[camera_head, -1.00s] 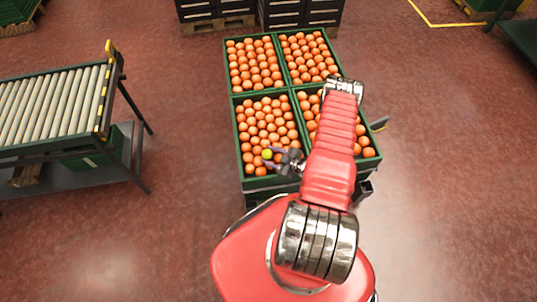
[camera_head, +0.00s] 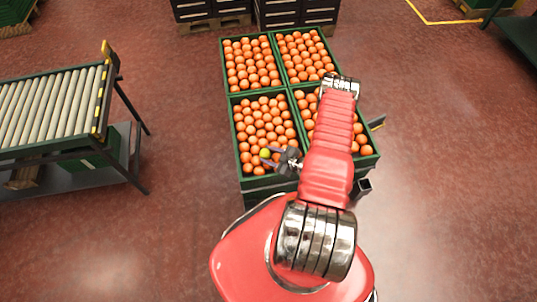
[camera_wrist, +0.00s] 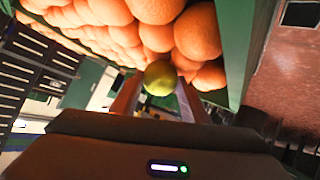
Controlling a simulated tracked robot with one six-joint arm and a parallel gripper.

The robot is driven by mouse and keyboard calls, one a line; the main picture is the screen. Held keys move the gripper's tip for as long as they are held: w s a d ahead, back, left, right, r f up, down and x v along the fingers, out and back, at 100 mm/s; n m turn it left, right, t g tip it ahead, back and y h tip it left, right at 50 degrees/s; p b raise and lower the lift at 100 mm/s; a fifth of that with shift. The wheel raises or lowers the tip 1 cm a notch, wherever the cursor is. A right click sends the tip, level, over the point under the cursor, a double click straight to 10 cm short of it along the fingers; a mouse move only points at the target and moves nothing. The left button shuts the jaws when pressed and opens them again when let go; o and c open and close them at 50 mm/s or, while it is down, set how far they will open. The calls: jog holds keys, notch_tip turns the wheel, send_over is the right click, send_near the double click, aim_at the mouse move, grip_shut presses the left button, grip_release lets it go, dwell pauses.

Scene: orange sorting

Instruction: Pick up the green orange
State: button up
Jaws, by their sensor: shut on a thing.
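The green orange looks yellow-green in the head view (camera_head: 265,153). It is at the front left crate (camera_head: 238,140), among the orange fruit. My gripper (camera_head: 270,155) reaches it from the right and is shut on it. In the wrist view the green orange (camera_wrist: 160,78) sits between the two fingers, close against several oranges (camera_wrist: 198,32). I cannot tell whether it is lifted clear of them. Parts of the fingers are hidden behind the wrist housing.
Several green crates of oranges stand together, with the back left crate (camera_head: 226,65) beyond. My arm covers part of the front right crate. A roller conveyor (camera_head: 50,105) stands at left. Dark stacked crates (camera_head: 300,14) are behind. Red floor (camera_head: 185,60) is open between.

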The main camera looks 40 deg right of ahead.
aim_at(268, 154)
notch_tip(268, 154, up, 10)
jog(key=shift+f, duration=0.1)
dwell(0.5)
dwell(0.5)
